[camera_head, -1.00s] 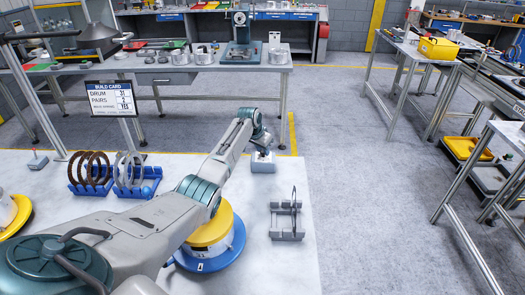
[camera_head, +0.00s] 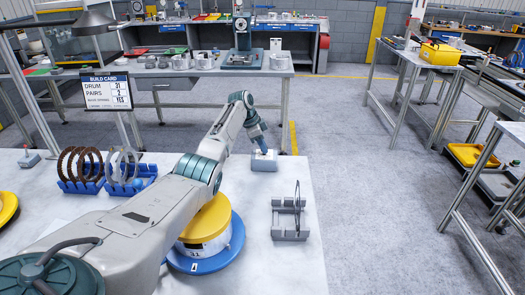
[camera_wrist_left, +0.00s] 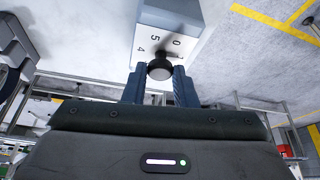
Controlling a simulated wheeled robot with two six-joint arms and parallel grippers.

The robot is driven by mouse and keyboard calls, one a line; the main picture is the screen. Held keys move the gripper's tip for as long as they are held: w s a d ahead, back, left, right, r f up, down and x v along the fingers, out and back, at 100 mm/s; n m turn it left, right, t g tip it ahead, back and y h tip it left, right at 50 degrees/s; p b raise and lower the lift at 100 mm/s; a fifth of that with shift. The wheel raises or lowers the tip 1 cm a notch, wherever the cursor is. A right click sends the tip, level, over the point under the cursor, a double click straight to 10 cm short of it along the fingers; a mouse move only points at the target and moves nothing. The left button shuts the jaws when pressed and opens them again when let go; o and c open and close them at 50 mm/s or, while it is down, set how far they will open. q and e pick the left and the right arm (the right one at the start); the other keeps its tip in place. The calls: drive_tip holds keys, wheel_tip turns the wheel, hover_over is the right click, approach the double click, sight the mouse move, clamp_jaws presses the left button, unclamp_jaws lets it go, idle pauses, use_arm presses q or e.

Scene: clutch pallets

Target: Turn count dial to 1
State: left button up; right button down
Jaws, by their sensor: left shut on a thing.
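The count dial is a black knob (camera_wrist_left: 159,68) on a small light box (camera_head: 264,162), with the digits 0, 5 and 4 readable around it in the left wrist view. Another mark right of the knob is too unclear to read. My left gripper (camera_head: 263,150) reaches down to the box from above. In the left wrist view its two blue-grey fingers (camera_wrist_left: 158,84) are shut on the knob, one on each side. The knob's pointer is not clear. My right gripper is not in view.
A grey stand with a thin upright ring (camera_head: 290,220) is right of my arm. A yellow-topped drum on a blue base (camera_head: 208,240) is under my arm. Blue racks (camera_head: 80,187) hold brown and grey rings. A build card (camera_head: 107,92) stands behind. The white table is clear around the box.

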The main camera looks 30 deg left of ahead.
use_arm(q)
drive_tip(key=shift+m, duration=0.3)
drive_tip(key=shift+r, duration=0.1)
drive_tip(key=o, duration=1)
drive_tip(key=shift+a, duration=0.1)
drive_tip(key=shift+b+v, duration=1.65)
drive_tip(key=shift+v, duration=3.7)
